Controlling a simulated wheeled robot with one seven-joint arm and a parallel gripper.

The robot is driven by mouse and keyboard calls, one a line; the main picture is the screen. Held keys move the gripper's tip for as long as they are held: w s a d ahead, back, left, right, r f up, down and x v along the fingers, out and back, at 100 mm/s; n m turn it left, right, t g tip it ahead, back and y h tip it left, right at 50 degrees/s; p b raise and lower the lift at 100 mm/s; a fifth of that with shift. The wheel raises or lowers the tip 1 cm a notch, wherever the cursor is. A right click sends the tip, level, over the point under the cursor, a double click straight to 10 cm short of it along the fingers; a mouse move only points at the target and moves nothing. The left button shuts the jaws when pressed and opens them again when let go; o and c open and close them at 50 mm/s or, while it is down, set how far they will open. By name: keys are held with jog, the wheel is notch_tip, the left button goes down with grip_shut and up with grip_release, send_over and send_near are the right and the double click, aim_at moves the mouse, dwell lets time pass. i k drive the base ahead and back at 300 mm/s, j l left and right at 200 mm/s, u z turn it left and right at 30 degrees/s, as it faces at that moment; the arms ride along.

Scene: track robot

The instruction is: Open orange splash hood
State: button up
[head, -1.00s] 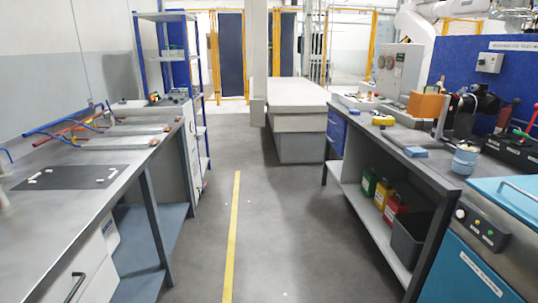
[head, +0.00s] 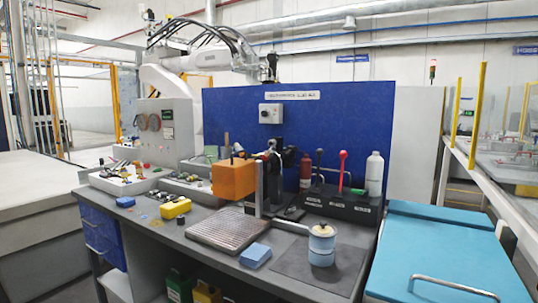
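The orange splash hood (head: 234,178) is a box-like cover on the workbench, left of a dark upright machine post (head: 273,172). It looks closed, with its front face toward me. My gripper is not in view.
A blue-lidded cabinet (head: 440,250) stands at right. A blue panel (head: 340,125) rises behind.

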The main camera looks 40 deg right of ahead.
aim_at(237, 180)
jog(key=i+j+z, duration=0.9)
jog(key=j, duration=0.2)
